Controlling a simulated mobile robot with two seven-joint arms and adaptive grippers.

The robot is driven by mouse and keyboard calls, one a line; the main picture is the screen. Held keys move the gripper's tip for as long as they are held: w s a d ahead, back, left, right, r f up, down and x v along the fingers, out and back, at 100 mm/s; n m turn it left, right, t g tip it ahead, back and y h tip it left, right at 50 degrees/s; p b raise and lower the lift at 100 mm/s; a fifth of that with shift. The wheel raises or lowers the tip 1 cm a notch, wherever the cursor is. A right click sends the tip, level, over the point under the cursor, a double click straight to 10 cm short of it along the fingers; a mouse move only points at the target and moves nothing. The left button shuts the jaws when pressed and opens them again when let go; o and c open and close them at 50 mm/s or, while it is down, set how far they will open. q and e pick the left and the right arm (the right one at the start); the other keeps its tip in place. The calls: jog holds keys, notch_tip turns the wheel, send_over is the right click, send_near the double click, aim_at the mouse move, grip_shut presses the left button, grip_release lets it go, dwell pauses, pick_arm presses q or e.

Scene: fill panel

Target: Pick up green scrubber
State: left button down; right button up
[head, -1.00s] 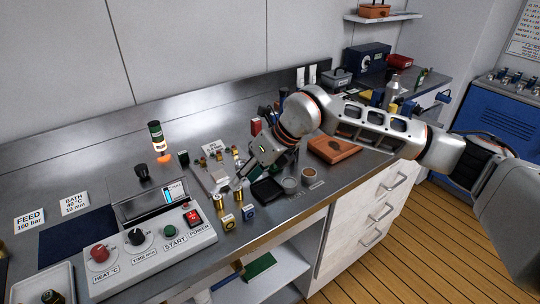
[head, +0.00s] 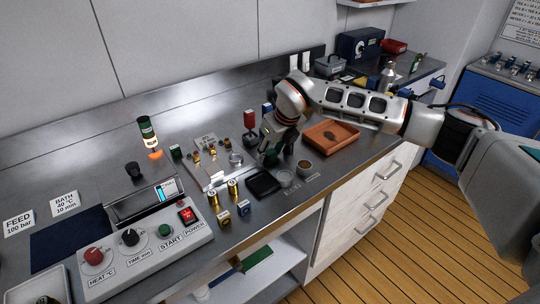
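A small dark green block, which looks like the green scrubber (head: 271,158), sits on the steel bench just behind a black tray (head: 262,184). My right gripper (head: 268,151) is over it, fingers pointing down, and partly hides it. The fingers are small and dark here, so I cannot tell whether they touch the block or how far apart they are. My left gripper is not in view.
Brass fittings (head: 214,203) and a control box (head: 150,245) are to the left. A red-topped item (head: 249,120) stands close behind the gripper.

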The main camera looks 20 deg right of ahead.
aim_at(270, 151)
jog(key=shift+f, duration=0.2)
jog(key=c, duration=0.8)
jog(key=shift+r, duration=0.1)
notch_tip(270, 151, up, 20)
jog(key=shift+f+b, duration=0.1)
jog(key=shift+b, duration=0.55)
